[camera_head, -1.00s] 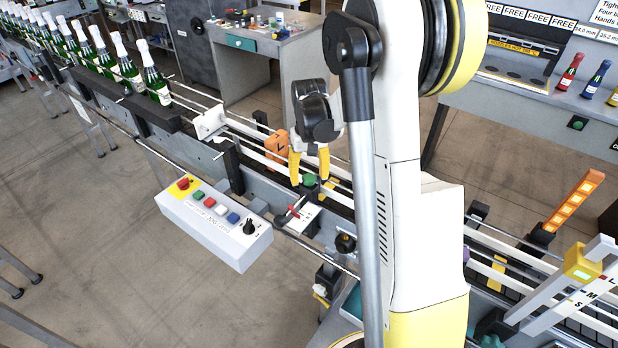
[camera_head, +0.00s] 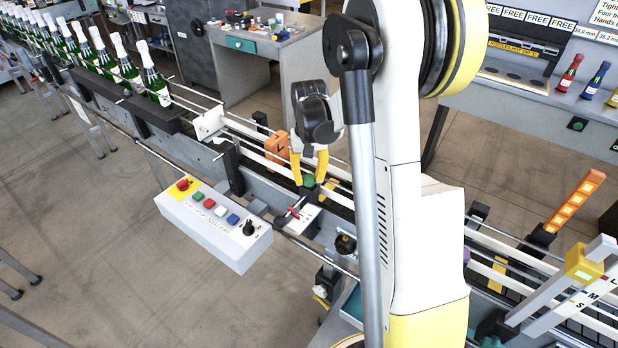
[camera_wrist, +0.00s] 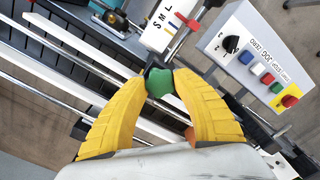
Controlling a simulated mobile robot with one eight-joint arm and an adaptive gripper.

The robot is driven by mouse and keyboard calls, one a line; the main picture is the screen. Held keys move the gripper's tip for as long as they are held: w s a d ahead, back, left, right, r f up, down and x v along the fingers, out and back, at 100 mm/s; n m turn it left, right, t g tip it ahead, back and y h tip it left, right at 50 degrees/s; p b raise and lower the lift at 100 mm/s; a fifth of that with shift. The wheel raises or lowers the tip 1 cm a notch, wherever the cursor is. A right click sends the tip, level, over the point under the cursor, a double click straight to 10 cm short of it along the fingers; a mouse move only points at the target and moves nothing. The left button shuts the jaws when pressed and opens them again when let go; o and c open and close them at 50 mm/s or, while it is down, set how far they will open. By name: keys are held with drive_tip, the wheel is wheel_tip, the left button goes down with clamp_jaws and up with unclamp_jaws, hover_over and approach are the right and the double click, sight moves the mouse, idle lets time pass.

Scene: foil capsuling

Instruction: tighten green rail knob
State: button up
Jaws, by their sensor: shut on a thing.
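The green rail knob (camera_head: 309,181) sits on the near side of the conveyor rail, beside a white plate (camera_head: 306,216) with a red pointer. My gripper (camera_head: 309,184) points down over the knob with its yellow fingers on either side of it. In the wrist view my gripper (camera_wrist: 160,76) has its fingertips closed around the green knob (camera_wrist: 159,83), touching it from both sides. The white scale plate lettered S, M, L (camera_wrist: 168,24) with its red pointer lies just beyond the knob. The lower part of the knob is hidden by the fingers.
A control box (camera_head: 215,224) with colored buttons and a black dial stands close, left of the knob. An orange block (camera_head: 276,146) sits by the rails behind my gripper. Bottles (camera_head: 155,83) line the conveyor at the upper left.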

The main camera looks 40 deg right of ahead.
drive_tip(key=m+b, duration=0.1)
drive_tip(key=m, duration=0.6)
drive_tip(key=shift+f+b, duration=0.1)
drive_tip(key=shift+b, duration=0.3)
drive_tip(key=m+b, duration=0.1)
drive_tip(key=m, duration=1.2)
drive_tip(key=shift+m+b, duration=0.3)
drive_tip(key=shift+b, duration=0.1)
drive_tip(key=m, duration=0.6)
drive_tip(key=shift+m, duration=0.3)
drive_tip(key=o, duration=1.2)
